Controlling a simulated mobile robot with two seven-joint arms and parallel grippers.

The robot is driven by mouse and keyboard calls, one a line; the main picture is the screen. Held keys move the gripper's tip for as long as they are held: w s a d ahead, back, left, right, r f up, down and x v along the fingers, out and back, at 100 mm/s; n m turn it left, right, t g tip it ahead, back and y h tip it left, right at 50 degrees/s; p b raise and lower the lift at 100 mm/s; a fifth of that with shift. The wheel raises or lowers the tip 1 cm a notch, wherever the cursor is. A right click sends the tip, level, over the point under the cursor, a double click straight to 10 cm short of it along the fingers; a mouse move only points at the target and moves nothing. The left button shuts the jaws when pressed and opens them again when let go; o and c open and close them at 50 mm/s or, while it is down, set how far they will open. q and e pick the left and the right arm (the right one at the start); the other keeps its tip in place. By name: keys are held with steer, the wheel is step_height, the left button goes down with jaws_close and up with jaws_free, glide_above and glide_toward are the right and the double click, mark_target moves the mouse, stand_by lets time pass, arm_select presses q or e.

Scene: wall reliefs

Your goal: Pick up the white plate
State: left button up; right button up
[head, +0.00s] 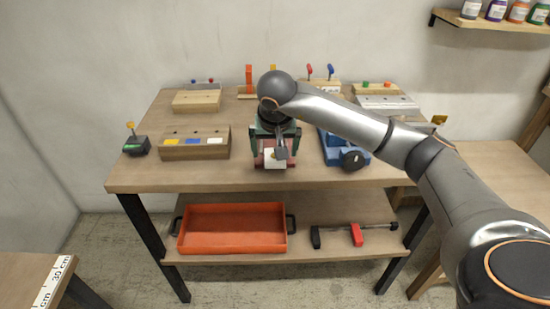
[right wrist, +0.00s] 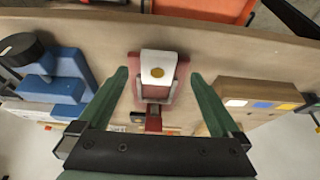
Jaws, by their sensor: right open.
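My right gripper (right wrist: 159,77) is open and empty, with a finger on each side of the plate and a gap to each. In the head view my right gripper (head: 276,138) is over the holder and partly hides it. My left gripper is out of view.
A wooden block (head: 195,152) with yellow, blue and white patches stands left of the holder. A blue device (head: 333,150) with a black knob stands close on its right. An orange tray (head: 232,228) and a clamp (head: 355,235) lie on the lower shelf.

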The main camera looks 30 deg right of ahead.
mark_target(275, 162)
steer(key=x, duration=0.5)
steer(key=shift+d+r, duration=0.1)
steer(key=shift+d, duration=0.1)
steer(key=shift+r, duration=0.1)
steer(key=c, duration=1.5)
